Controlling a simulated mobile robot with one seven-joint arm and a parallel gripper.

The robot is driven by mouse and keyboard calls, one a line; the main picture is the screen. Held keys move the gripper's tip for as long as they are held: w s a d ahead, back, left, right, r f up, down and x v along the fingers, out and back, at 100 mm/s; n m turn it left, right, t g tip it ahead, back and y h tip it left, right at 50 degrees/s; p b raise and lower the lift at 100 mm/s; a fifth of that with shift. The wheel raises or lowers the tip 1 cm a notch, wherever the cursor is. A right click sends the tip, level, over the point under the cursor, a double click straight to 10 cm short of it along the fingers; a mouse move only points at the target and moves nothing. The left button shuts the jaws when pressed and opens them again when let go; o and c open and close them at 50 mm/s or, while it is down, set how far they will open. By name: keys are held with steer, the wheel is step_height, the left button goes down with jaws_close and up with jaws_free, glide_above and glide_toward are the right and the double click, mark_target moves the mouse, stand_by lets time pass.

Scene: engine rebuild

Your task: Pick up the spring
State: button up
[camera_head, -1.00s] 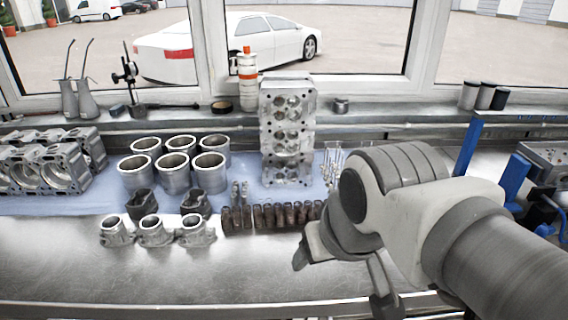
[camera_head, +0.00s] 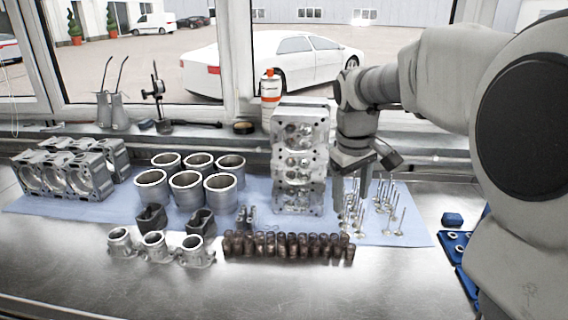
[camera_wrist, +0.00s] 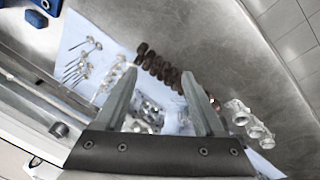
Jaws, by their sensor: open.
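The springs are probably the double row of small dark brown cylinders (camera_head: 288,246) near the front of the blue mat (camera_head: 420,232). They also show as a dark row (camera_wrist: 158,65) in the wrist view, beyond and between my fingertips. I cannot tell one single spring apart as the target. My gripper (camera_head: 351,200) points down above the mat, right of the cylinder head and behind the row. Its fingers are apart and empty in the wrist view (camera_wrist: 158,76).
Upright metal valves (camera_head: 390,212) stand close to my gripper's right. The tall cylinder head (camera_head: 299,165) is at its left. Several cylinder liners (camera_head: 187,192) and metal fittings (camera_head: 154,246) stand farther left. A blue tray (camera_head: 457,250) lies right. The front bench is clear.

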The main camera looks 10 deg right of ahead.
steer(key=n+g+y, duration=0.1)
steer(key=n+g, duration=0.1)
glide_above(351, 247)
steer(key=s+a, duration=0.1)
steer(key=s, duration=0.1)
step_height(351, 247, down, 8)
steer(key=w+f, duration=0.1)
steer(key=f, duration=1.1)
steer(key=f+p, duration=0.1)
steer(key=f, duration=0.5)
steer(key=shift+d+f, duration=0.2)
steer(key=shift+d, duration=0.1)
jaws_close()
